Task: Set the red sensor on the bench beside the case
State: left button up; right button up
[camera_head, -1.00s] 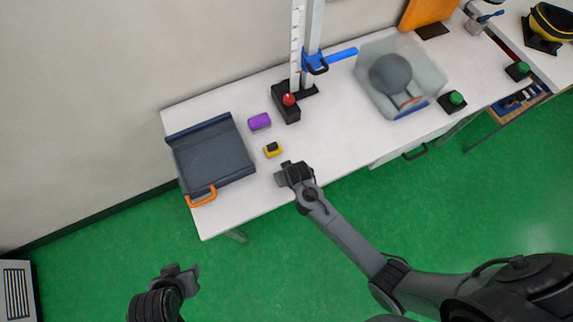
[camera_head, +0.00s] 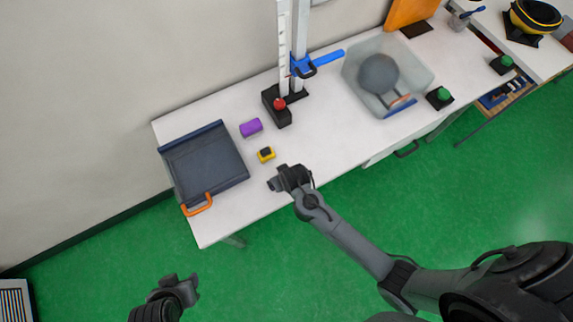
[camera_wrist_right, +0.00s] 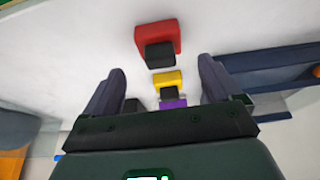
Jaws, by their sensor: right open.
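The red sensor (camera_wrist_right: 158,38) shows in the right wrist view, with a black block on one side. It appears to rest on the white bench, just beyond and between my right fingertips, not gripped. My right gripper (camera_wrist_right: 158,82) is open; in the head view it (camera_head: 278,184) is over the bench's front part, right of the case, and the sensor is hidden there. The open dark blue-grey case (camera_head: 208,165) with an orange handle lies at the bench's left end; its edge shows in the wrist view (camera_wrist_right: 268,78). My left gripper (camera_head: 184,284) hangs over the floor, jaws unclear.
A yellow sensor (camera_head: 266,155) and a purple block (camera_head: 251,128) lie between the case and my right gripper. The drop tower (camera_head: 282,112) with its red knob stands behind. A clear bin (camera_head: 420,78) is to the right. Bench (camera_head: 222,222) is bare in front.

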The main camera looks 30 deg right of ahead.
jog(key=s+d+r+n, duration=0.1)
jog(key=s+d+r, duration=0.2)
jog(key=s+r, duration=0.5)
jog(key=s+d+r+p, duration=0.1)
jog(key=s+d+r, duration=0.3)
jog(key=s+r, duration=0.4)
jog(key=shift+s+r+n+g, duration=0.15)
jog(key=shift+s+n+g, duration=0.25)
jog(key=shift+s, duration=0.3)
jog(key=shift+r, duration=0.15)
notch_tip(320, 180, up, 13)
jog(key=p, duration=1.3)
notch_tip(320, 180, down, 48)
jog(key=b, duration=4.7)
jog(key=shift+r, duration=0.15)
